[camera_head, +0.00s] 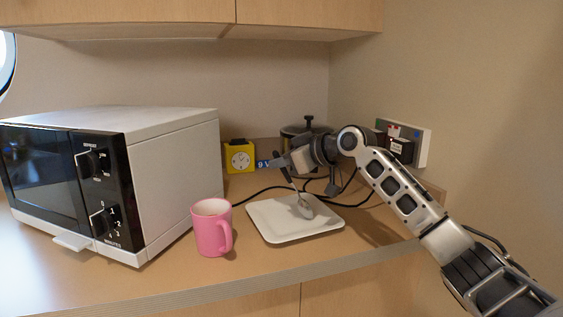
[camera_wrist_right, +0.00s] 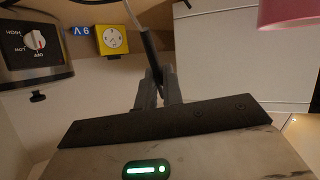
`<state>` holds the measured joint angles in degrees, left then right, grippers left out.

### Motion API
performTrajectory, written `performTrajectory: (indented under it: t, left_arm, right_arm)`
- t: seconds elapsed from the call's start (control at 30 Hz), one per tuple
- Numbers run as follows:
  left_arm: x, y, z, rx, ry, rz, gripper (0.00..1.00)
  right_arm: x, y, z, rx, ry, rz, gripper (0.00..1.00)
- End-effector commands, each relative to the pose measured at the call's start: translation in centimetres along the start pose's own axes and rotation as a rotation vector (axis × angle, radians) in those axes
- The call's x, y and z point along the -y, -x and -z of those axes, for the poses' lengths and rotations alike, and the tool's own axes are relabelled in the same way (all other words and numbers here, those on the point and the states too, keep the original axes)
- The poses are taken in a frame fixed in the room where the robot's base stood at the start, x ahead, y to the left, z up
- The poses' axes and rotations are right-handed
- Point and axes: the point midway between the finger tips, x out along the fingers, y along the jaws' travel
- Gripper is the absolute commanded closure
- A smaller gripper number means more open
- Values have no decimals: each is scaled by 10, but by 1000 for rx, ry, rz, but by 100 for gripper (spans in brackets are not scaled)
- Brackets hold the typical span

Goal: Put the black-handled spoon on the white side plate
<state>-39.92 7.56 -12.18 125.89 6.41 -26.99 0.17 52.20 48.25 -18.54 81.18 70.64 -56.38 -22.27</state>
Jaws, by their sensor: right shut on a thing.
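My right gripper (camera_head: 286,165) is above the back part of the white side plate (camera_head: 270,222), shut on the black-handled spoon (camera_head: 305,207). The spoon hangs down at a slant with its bowl over the plate; I cannot tell whether the bowl touches it. In the right wrist view the black handle (camera_wrist_right: 151,60) is between the two fingers (camera_wrist_right: 158,88). My left gripper is not in view.
A pink mug (camera_head: 211,232) stands just left of the plate, and a microwave (camera_head: 165,165) fills the left. Behind are a yellow clock (camera_head: 240,157), a dark pot with a lid (camera_head: 305,130) and a black cable. A wall socket (camera_head: 421,148) is at the right. Counter in front is clear.

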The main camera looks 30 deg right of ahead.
Motion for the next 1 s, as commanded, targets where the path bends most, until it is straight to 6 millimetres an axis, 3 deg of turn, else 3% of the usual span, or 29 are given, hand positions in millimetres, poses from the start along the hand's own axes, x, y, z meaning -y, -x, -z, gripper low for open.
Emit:
performTrajectory:
  t: [0.07, 0.17, 0.2, 0.57, 1.0]
  left_arm:
    - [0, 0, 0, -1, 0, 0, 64]
    - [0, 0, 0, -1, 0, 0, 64]
    - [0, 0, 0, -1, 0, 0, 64]
    - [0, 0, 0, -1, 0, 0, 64]
    - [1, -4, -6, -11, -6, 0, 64]
  right_arm:
    - [0, 0, -1, 0, 0, 0, 100]
    - [0, -1, -1, 0, 0, 0, 72]
    - [0, -1, -1, 0, 0, 0, 70]
    - [0, 5, 0, -1, 0, -1, 70]
    - [0, 90, -2, 4, 4, -2, 70]
